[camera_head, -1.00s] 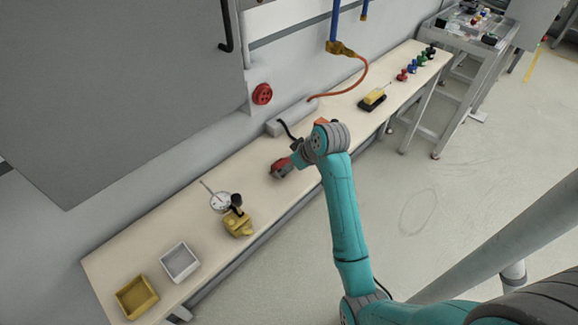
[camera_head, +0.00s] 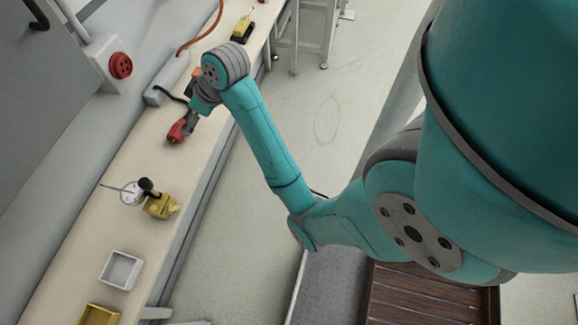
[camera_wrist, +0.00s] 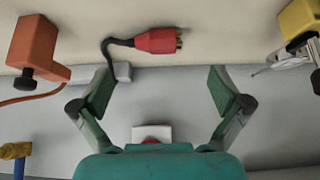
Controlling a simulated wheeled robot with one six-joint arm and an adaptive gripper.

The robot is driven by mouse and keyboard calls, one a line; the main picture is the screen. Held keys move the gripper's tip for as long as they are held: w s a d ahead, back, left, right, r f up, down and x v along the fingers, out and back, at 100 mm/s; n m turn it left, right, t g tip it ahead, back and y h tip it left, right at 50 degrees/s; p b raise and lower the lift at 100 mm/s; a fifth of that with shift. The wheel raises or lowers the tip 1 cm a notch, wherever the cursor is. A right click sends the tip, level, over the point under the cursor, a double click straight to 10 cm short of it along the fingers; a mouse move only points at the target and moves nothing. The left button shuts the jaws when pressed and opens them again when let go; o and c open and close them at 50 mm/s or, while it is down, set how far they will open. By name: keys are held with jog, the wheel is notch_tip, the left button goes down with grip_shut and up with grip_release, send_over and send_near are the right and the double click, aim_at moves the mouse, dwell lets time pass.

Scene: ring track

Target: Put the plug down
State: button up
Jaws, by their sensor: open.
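The red plug (camera_wrist: 157,41) with brass pins and a black cable lies on the pale bench top in the wrist view. Its pins point right and its cable runs left and down. My gripper (camera_wrist: 164,90) is open, its two fingers wide apart, with nothing between them. The plug is beyond the fingertips, apart from both. In the head view the plug (camera_head: 179,132) shows on the bench just below my gripper (camera_head: 191,117), whose fingers are too small to make out there.
A dial gauge (camera_head: 131,193) and yellow block (camera_head: 161,206) stand along the bench (camera_head: 73,235), with a white tray (camera_head: 120,270) and a yellow tray (camera_head: 98,315) nearer. A red socket (camera_head: 120,65) is on the wall. An orange block (camera_wrist: 38,48) is left in the wrist view.

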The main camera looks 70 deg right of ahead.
aim_at(198, 169)
jog(key=shift+m+t+h, duration=0.3)
jog(key=shift+m+t, duration=0.3)
jog(key=shift+t, duration=0.3)
jog(key=s+a+f, duration=0.1)
jog(key=a+f, duration=0.2)
jog(key=s+a+f, duration=0.1)
jog(key=a+f, duration=0.2)
jog(key=s+a+f, duration=0.1)
jog(key=a+f, duration=0.1)
jog(key=f, duration=0.2)
jog(key=shift+s+a, duration=0.25)
jog(key=shift+a, duration=0.15)
jog(key=s+a+f+t, duration=0.2)
jog(key=s+a+f, duration=0.2)
jog(key=s+a, duration=0.4)
jog(key=s+a+r+t, duration=0.1)
jog(key=s+a+r, duration=0.1)
jog(key=s, duration=0.5)
jog(key=s+a+r+t, duration=0.1)
jog(key=s+a+r, duration=0.1)
jog(key=s+r, duration=0.2)
jog(key=s+a+r+n+t, duration=0.1)
jog(key=s+r, duration=0.3)
jog(key=s, duration=0.7)
jog(key=shift+a+t, duration=0.55)
jog(key=shift+t, duration=0.05)
